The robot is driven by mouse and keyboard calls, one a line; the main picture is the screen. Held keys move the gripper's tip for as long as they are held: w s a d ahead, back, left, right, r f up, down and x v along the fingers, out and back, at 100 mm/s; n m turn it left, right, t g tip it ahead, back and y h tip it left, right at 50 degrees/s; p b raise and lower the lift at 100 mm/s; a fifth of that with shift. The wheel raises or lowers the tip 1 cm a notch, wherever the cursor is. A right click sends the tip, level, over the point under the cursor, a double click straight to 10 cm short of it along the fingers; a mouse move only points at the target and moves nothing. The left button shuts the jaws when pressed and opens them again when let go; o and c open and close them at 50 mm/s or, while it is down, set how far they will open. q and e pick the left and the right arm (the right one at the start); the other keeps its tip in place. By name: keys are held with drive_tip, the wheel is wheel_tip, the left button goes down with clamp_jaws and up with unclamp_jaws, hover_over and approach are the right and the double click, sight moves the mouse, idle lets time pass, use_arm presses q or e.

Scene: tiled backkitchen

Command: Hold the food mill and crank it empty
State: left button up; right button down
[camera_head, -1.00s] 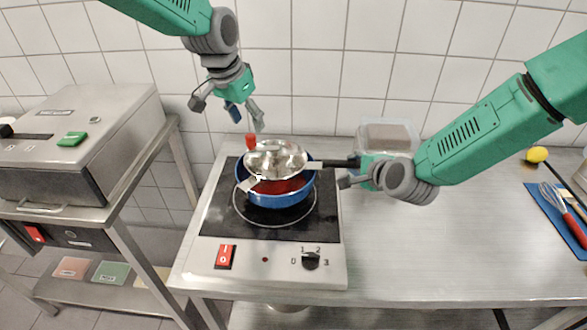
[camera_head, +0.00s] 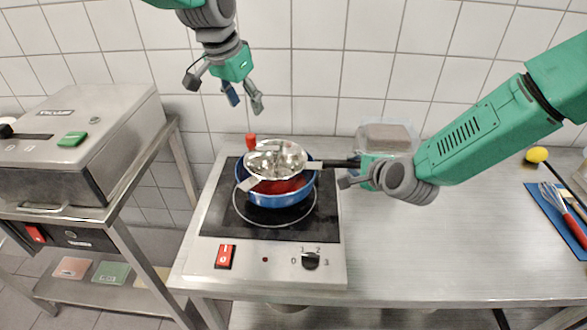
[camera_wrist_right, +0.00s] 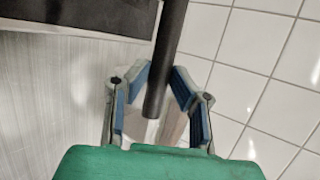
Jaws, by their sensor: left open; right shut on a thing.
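The metal food mill (camera_head: 274,157) sits over the blue pot (camera_head: 268,199), which has red contents. The mill's crank has a red knob (camera_head: 251,140) at the back left. My right gripper (camera_head: 355,172) is shut on the mill's black handle at the right; the handle also shows between the fingers in the right wrist view (camera_wrist_right: 168,60). My left gripper (camera_head: 244,104) is open and empty, above and apart from the red knob. How much food is inside the mill is hard to tell.
The pot stands on a black hob (camera_head: 225,215) with a red switch and a dial. A clear container (camera_head: 388,135) with a brown block stands behind my right gripper. The counter's middle right is clear.

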drive_tip(key=c, duration=1.3)
unclamp_jaws()
drive_tip(key=shift+s, duration=0.1)
drive_tip(key=v, duration=1.1)
drive_tip(key=shift+s+d, duration=0.2)
drive_tip(key=shift+s, duration=0.05)
